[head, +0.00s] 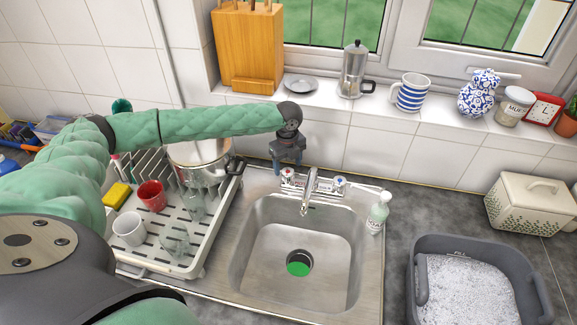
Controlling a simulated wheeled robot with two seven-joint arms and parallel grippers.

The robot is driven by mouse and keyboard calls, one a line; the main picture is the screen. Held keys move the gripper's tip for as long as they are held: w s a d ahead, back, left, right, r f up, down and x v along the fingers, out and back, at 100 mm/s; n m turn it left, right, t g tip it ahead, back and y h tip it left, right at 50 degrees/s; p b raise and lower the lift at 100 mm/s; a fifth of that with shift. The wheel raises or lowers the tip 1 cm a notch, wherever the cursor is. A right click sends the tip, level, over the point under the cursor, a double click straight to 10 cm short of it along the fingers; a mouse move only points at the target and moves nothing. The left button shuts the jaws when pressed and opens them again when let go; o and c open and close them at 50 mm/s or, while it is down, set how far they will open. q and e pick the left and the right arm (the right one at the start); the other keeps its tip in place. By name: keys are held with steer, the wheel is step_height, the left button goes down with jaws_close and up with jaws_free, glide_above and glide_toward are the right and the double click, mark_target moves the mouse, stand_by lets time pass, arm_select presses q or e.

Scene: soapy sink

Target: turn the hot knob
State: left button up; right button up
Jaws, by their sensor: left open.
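The hot knob (288,174), pale with a red mark, sits on the left end of the tap base behind the steel sink. The tap spout (310,186) stands to its right, and the cold knob (340,183) with a blue mark is at the right end. My left gripper (287,167) points down right at the hot knob, partly over it in the picture. Its jaws are open and hold nothing. Whether a finger touches the knob I cannot tell. My right gripper is not in view.
The sink (265,255) is empty, with a green drain. A drying rack (198,268) with cups, glasses and a pot (203,165) stands left, under my left arm. A soap bottle (378,212) stands right of the tap. A grey tub (425,283) of suds is at the right.

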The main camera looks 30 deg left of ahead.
mark_target(288, 171)
arm_select(q)
steer(key=shift+w+f+p, duration=0.2)
steer(key=shift+f+p, duration=0.2)
steer(key=shift+f, duration=1.05)
steer(key=shift+s+f, duration=0.2)
steer(key=c, duration=1)
